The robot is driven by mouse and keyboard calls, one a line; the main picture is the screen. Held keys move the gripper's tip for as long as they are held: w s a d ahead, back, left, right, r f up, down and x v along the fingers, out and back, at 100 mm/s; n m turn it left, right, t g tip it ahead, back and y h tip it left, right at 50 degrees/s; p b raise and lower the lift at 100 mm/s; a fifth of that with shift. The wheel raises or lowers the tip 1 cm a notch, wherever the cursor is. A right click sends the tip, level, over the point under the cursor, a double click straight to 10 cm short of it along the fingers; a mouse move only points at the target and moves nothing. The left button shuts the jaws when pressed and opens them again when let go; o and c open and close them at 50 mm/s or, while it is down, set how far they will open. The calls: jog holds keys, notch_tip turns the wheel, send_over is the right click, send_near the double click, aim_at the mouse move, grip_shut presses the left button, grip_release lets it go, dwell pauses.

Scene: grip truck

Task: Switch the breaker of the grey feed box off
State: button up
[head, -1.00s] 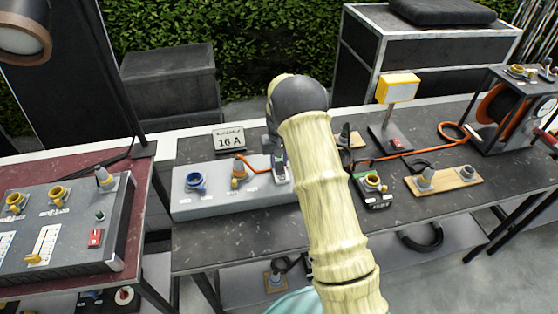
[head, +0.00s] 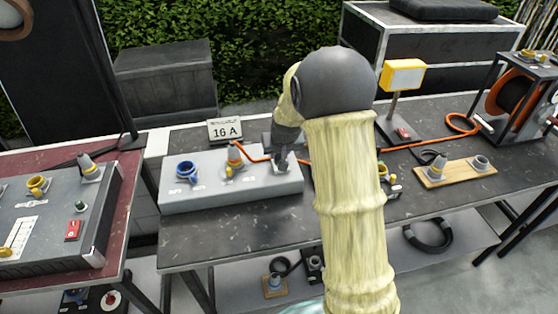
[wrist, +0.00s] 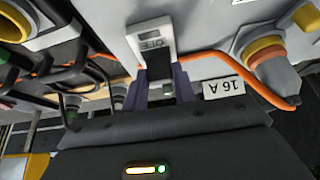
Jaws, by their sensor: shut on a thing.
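The grey feed box (head: 225,195) lies on the dark table in the head view. It carries a blue socket (head: 187,170) and a yellow socket with a grey plug (head: 235,158). Its breaker is at the right end, mostly covered by my gripper (head: 282,162) in the head view. In the wrist view the breaker (wrist: 150,36) is a light plate lettered OFF with a black lever (wrist: 158,68). My gripper (wrist: 163,92) has its two fingers on either side of the lever, shut on it.
An orange cable (head: 258,157) runs from the plug rightwards behind my gripper. A yellow-framed lamp (head: 403,76), wooden socket board (head: 455,172) and cable reel (head: 515,95) stand to the right. Another control box (head: 60,220) is at left.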

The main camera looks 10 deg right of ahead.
jog(key=shift+s+f+t+b, duration=0.3)
jog(key=shift+t+b, duration=0.5)
jog(key=shift+b, duration=1.4)
jog(key=shift+s+f+t+b, duration=0.15)
jog(key=shift+s+t+b, duration=0.45)
jog(key=shift+b, duration=1.55)
jog(key=shift+s+f+t+b, duration=0.1)
jog(key=shift+f+t+b, duration=0.15)
jog(key=shift+t+b, duration=1.35)
jog(key=b, duration=0.2)
jog(key=shift+g+b, duration=0.3)
jog(key=shift+b, duration=0.1)
jog(key=shift+s+r+b, duration=0.15)
jog(key=shift+r+b, duration=0.05)
jog(key=shift+b, duration=0.3)
jog(key=o, duration=1)
jog(key=shift+r, duration=0.1)
jog(key=p+v, duration=0.3)
jog(key=v, duration=1.4)
jog(key=shift+s+f, duration=0.35)
